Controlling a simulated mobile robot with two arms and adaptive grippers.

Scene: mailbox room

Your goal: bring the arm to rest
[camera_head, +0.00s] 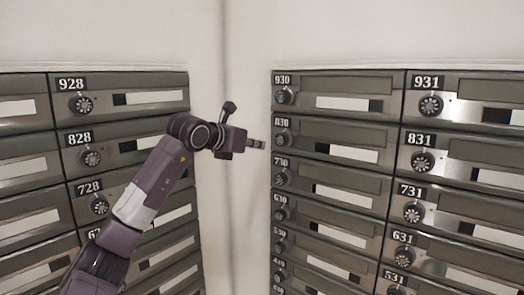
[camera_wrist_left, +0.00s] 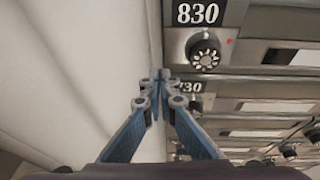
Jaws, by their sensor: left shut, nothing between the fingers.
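My left arm comes in from the lower left in the head view, in front of the left mailbox bank. Its gripper (camera_head: 256,144) is shut and empty, pointing right, just left of mailbox 830 as seen in the picture. In the left wrist view the blue fingers of the gripper (camera_wrist_left: 159,76) meet at their tips, with nothing between them. The dial of mailbox 830 (camera_wrist_left: 203,51) is up and to the right of the fingertips there. The fingers appear apart from the dial. My right gripper is not in view.
A right bank of mailboxes (camera_head: 340,87) and a left bank (camera_head: 122,83) meet near a pale wall corner (camera_head: 228,60). Round dials stick out from the doors, such as the dial of 831 (camera_head: 423,161). The doors I see look closed. Bare wall lies left of the fingers in the wrist view.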

